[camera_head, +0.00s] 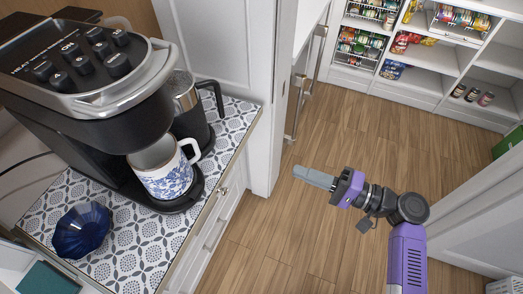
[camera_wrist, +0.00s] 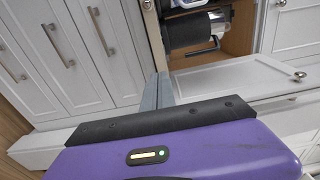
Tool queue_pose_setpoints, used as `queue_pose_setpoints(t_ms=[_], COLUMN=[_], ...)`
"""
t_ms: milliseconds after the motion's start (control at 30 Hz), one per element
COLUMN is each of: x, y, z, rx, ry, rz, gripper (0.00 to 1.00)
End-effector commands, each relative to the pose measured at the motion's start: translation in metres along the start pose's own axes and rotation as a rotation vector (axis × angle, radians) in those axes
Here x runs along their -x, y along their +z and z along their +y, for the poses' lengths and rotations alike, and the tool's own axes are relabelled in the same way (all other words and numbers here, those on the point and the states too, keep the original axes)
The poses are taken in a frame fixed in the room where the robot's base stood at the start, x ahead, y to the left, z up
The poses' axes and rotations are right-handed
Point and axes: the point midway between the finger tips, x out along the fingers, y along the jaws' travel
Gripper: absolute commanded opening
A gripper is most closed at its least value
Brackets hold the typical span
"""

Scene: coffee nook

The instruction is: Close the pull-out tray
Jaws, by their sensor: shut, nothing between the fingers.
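My gripper (camera_head: 300,174) is shut and empty. It hangs over open floor, to the right of the white cabinet. In the wrist view its grey fingers (camera_wrist: 158,90) are together. The likely pull-out tray is the patterned surface (camera_head: 122,262) at the left, with a white front (camera_head: 213,222) and a small knob below its edge. In the wrist view a white panel (camera_wrist: 240,77) with a round knob juts out beneath a wood-lined compartment, to the right of the fingers. I see no contact with it. I cannot tell how far out the tray is.
A coffee maker (camera_head: 90,65), blue-and-white mug (camera_head: 170,178), steel carafe (camera_head: 185,100) and dark blue bowl (camera_head: 82,230) stand on the patterned surface. White cabinet doors (camera_wrist: 75,50) fill the wrist view's left. Stocked shelves (camera_head: 420,87) stand behind; wooden floor between is clear.

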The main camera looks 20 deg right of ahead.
Motion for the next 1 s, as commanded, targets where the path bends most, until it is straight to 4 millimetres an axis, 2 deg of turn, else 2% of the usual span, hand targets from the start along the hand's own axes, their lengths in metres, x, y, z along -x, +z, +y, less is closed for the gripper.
queue_pose_setpoints(t_ms=[100, 233, 700, 833, 1000], x=[-0.004, -0.017, -0.106, -0.124, -0.137], y=[0.007, 0.008, 0.01, 0.011, 0.011], z=[-0.001, -0.002, -0.003, -0.002, -0.001], rx=[-0.003, -0.003, -0.002, -0.003, -0.002], ry=[0.0, 0.0, 0.003, 0.003, 0.002], rz=[-0.03, -0.032, -0.03, -0.029, -0.028], gripper=[0.0, 0.0, 0.0, 0.0, 0.0])
